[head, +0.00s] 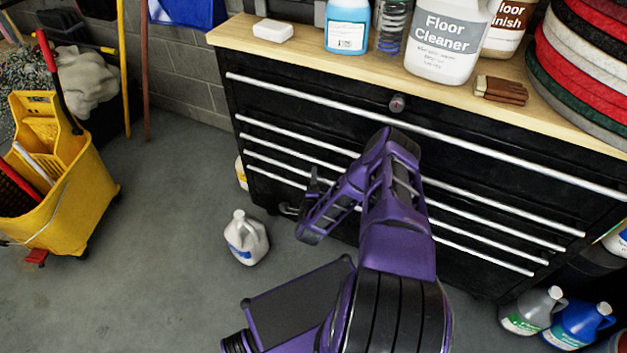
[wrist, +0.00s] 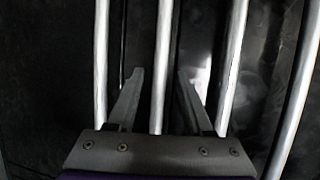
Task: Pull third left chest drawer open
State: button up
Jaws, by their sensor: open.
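The black drawer chest (head: 290,107) has a wooden top and several long silver bar handles across its front. The top handle (head: 300,97) is fully clear of my arm, while my purple arm hides the middle of the lower ones. My gripper (wrist: 160,72) is at the lower drawer fronts, left of the chest's middle. In the wrist view it is open, with one dark finger on each side of a silver bar handle (wrist: 163,55). No contact shows between fingers and bar, and I cannot tell how deep they reach. The drawers look shut.
A white jug (head: 247,240) stands on the floor in front of the chest, left of my arm. A yellow mop bucket (head: 75,205) is at the left. Bottles (head: 575,325) stand at the lower right. The floor between bucket and jug is clear.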

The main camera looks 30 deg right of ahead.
grip_shut()
dwell(1.4)
